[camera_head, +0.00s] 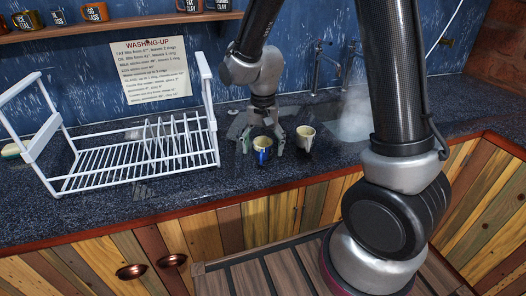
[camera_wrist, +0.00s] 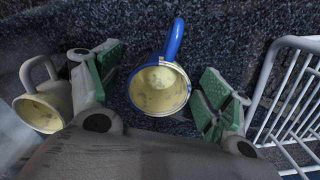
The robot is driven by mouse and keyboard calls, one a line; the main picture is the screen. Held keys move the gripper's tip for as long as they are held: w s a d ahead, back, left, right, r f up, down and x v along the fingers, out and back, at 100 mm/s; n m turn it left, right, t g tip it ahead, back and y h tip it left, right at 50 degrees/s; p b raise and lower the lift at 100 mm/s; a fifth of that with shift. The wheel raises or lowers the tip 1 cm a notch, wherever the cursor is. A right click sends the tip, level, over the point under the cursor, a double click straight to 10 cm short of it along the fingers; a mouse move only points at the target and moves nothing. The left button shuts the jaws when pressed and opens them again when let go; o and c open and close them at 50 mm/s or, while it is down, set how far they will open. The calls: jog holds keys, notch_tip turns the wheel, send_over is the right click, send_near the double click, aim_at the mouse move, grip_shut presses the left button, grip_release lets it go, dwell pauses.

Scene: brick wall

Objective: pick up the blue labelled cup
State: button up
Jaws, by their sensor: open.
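The blue cup (camera_head: 263,156) stands upright on the dark speckled counter near its front edge. Its inside is stained pale yellow. In the wrist view the blue cup (camera_wrist: 160,88) is seen from above, its blue handle pointing up and slightly right. My gripper (camera_head: 261,146) is open, with one finger on each side of the cup. In the wrist view the green-padded fingers of my gripper (camera_wrist: 160,90) flank the cup with gaps visible on both sides. No label on the cup is readable.
A pale cup (camera_head: 306,136) stands close on the right, beside a finger; it also shows in the wrist view (camera_wrist: 42,110). A white dish rack (camera_head: 140,160) stands left. A sink with taps (camera_head: 318,55) lies behind right. Mugs sit on a shelf (camera_head: 130,24).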

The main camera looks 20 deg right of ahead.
jog(key=shift+c, duration=0.4)
jog(key=c, duration=1.1)
